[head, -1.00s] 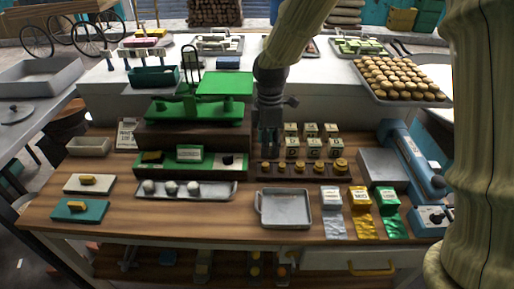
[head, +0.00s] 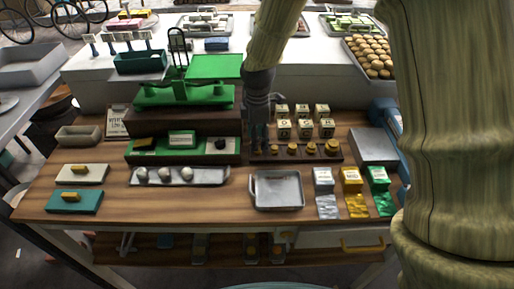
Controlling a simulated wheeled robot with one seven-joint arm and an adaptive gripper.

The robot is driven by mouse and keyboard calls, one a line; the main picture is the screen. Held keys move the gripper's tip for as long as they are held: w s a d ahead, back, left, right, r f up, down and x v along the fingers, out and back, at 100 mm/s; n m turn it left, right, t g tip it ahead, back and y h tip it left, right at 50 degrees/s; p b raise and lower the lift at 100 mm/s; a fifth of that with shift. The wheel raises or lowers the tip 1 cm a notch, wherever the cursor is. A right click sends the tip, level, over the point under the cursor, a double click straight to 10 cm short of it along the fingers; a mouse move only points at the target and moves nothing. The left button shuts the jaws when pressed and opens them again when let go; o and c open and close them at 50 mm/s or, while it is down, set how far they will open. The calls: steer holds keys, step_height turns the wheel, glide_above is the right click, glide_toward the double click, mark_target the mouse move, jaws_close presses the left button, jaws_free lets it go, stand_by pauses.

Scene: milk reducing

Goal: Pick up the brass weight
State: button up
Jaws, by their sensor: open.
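Several brass weights stand in a row on a dark wooden rack (head: 297,159) at the middle of the workbench, growing larger toward the right. The largest brass weight (head: 332,147) is at the right end, and a smaller one (head: 275,150) stands just right of my gripper. My gripper (head: 259,148) points down at the rack's left end, with its fingertips close to the rack. It is open. The fingers cover the spot at the rack's left end, so I cannot tell whether anything is between them.
Lettered cubes (head: 305,128) stand behind the rack. A green balance scale (head: 185,95) on a dark base is close on the left. A metal tray (head: 277,190) lies in front. Colored packets (head: 351,180) and a grey box (head: 373,146) stand right.

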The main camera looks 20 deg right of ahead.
steer(key=shift+s+a+f+p, duration=0.1)
steer(key=shift+s+f+p, duration=0.3)
steer(key=shift+s, duration=0.3)
steer(key=f, duration=0.1)
steer(key=w+f, duration=0.1)
steer(key=shift+f, duration=0.35)
steer(key=shift+s+r, duration=0.2)
steer(key=shift+s, duration=0.1)
steer(key=shift+w+f, duration=0.15)
steer(key=c, duration=0.6)
jaws_close()
